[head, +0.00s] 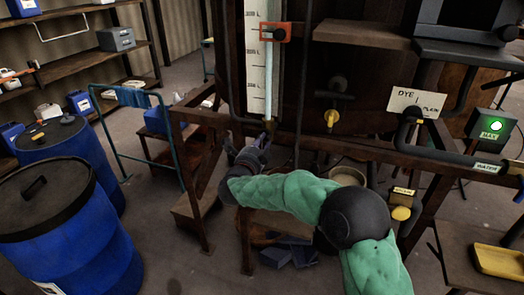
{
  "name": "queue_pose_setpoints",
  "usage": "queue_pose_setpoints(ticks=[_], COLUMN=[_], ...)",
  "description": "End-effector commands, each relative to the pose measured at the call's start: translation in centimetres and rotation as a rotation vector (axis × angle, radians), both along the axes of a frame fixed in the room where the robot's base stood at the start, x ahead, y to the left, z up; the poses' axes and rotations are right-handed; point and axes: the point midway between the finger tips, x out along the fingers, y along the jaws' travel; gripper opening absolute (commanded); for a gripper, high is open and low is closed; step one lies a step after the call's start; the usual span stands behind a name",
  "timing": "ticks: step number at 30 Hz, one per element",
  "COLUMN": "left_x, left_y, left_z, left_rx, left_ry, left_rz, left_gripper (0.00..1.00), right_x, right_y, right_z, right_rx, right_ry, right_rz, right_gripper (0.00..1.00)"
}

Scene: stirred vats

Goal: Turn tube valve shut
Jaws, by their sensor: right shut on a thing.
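The sight tube (268,75) is a clear upright tube with pale blue liquid beside a white marked scale (255,50). A red-orange clamp (276,32) sits near its top. The tube valve (269,125) is a small brassy fitting at the tube's foot, mostly hidden by my gripper. My right gripper (264,137), at the end of the green-sleeved arm, reaches up to this valve from below and is shut on it. The angle of the valve handle cannot be made out. My left gripper is not in view.
The vat's wooden frame (205,118) surrounds the tube foot. A yellow-handled tap (331,117) and a DYE sign (417,103) are to the right. A green-lit box (492,127) stands far right. Blue drums (70,225) and a blue trolley (125,97) are left.

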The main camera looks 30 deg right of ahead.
Motion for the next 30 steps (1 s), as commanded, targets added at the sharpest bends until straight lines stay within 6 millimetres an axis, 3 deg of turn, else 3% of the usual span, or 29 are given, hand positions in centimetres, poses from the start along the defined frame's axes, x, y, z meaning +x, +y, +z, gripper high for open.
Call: queue_pose_setpoints(ticks=[6,20,21,23,24,30], left_x=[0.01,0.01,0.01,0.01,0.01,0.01], left_y=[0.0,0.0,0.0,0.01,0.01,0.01], left_z=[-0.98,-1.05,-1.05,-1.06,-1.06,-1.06], left_rx=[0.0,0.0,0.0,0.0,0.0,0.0], left_ry=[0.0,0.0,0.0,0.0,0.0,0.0], left_rz=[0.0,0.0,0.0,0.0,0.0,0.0], left_gripper=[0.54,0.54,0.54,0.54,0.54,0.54], right_x=[0.0,0.01,0.0,0.0,0.0,0.02], right_y=[0.05,0.05,0.04,0.04,0.04,0.03], right_z=[-0.25,-0.17,-0.18,-0.18,-0.17,-0.1], right_rx=[0.035,0.044,0.044,0.044,0.044,0.044], right_ry=[-0.038,-0.047,-0.047,-0.047,-0.047,-0.048], right_rz=[0.0,0.0,0.0,0.0,0.0,0.0], right_gripper=[0.0,0.0,0.26,0.43,0.48,0.48])
